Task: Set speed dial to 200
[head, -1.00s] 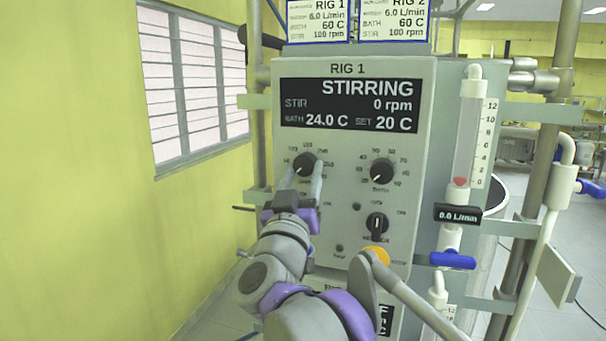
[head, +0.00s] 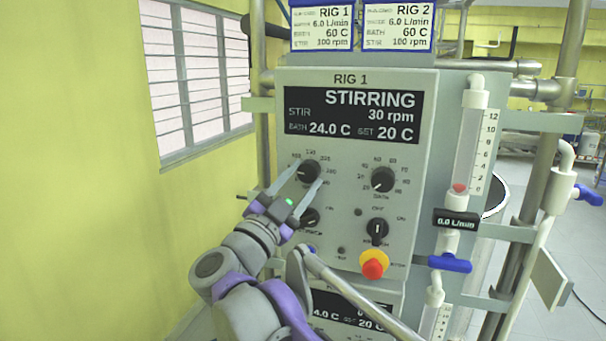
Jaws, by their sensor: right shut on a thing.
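The RIG 1 panel (head: 345,235) faces me. Its display (head: 352,116) reads STIRRING, STIR 30 rpm, BATH 24.0 C, SET 20 C. The speed dial (head: 308,172) is a black knob at the panel's upper left, with a scale around it too small to read surely. My right gripper (head: 309,176) comes up from the lower left and is shut on this dial, one finger on each side. A bath dial (head: 382,180) is to its right. My left gripper is not in view.
Below are a lower-left knob (head: 309,217) close to my right gripper, a black switch (head: 377,230) and a red-and-yellow button (head: 373,265). A flow tube (head: 470,150) with a blue valve (head: 450,263) stands right. A yellow wall (head: 80,210) is left.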

